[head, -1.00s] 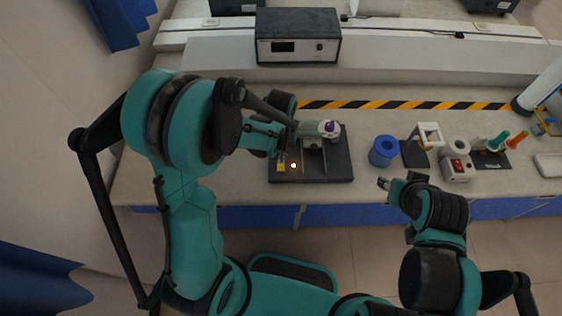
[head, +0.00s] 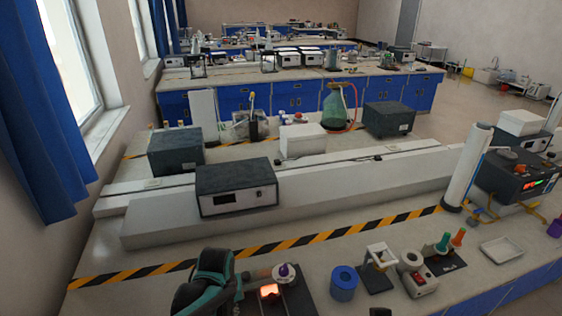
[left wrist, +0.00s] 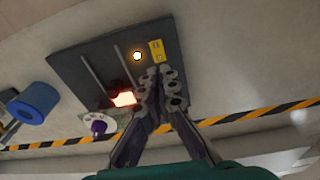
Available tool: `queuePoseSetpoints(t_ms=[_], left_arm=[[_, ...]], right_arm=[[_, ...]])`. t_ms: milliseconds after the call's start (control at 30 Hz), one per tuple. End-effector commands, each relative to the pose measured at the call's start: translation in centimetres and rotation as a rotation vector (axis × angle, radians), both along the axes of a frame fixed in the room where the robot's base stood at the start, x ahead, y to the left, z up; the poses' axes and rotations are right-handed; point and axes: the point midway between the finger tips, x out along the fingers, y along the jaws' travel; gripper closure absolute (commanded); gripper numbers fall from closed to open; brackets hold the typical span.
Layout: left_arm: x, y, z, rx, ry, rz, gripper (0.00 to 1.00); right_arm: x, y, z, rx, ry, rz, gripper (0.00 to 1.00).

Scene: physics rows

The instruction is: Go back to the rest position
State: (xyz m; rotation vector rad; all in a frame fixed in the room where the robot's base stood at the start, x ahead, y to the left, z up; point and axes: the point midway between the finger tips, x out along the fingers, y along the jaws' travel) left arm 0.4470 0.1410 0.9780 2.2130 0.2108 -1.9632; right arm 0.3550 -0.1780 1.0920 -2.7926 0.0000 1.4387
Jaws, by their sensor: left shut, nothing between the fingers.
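My left gripper (left wrist: 161,82) is shut and empty in the left wrist view, its fingertips over the edge of a dark base plate (left wrist: 75,62). The plate carries two rails, a glowing orange block (left wrist: 124,99), a small bright light (left wrist: 137,56) and a yellow piece (left wrist: 157,50). A white round part with a purple knob (left wrist: 98,127) sits at its edge. In the head view my left arm comes in at the bottom, beside the glowing block (head: 269,291) and the purple knob (head: 284,270); its fingers are not clear there. A dark tip (head: 380,312) at the bottom edge may be my right gripper.
A blue cylinder (head: 343,283), a white stand (head: 381,257), a white-and-red device (head: 418,279) and a tray (head: 502,250) stand right of the plate. A grey box instrument (head: 236,187) is behind the striped tape (head: 300,238). Bare bench lies left of my arm.

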Motion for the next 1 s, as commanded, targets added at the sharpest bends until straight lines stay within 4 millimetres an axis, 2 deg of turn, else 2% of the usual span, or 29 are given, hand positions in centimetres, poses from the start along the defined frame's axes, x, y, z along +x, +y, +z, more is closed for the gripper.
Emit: queuePoseSetpoints(t_ms=[33, 200, 400, 633, 1000], left_arm=[[-0.9, 0.4, 0.8, 0.000, -0.037, -0.015, 1.00], [-3.1, 1.5, 3.8, 0.010, -0.173, -0.074, 1.00], [-6.1, 2.7, 5.8, 0.039, -0.330, -0.140, 1.00], [-8.7, 3.5, 6.3, 0.079, -0.459, -0.194, 1.00], [-9.3, 3.7, 6.6, 0.093, -0.500, -0.210, 1.00]], right_arm=[[0.0, 0.0, -0.8, 0.000, 0.000, 0.000, 0.60], [0.0, 0.0, -2.2, 0.000, 0.000, 0.000, 0.60], [0.0, 0.0, -3.7, 0.000, 0.000, 0.000, 0.60], [0.0, 0.0, -4.8, 0.000, 0.000, 0.000, 0.60], [0.0, 0.0, -4.9, 0.000, 0.000, 0.000, 0.60]])
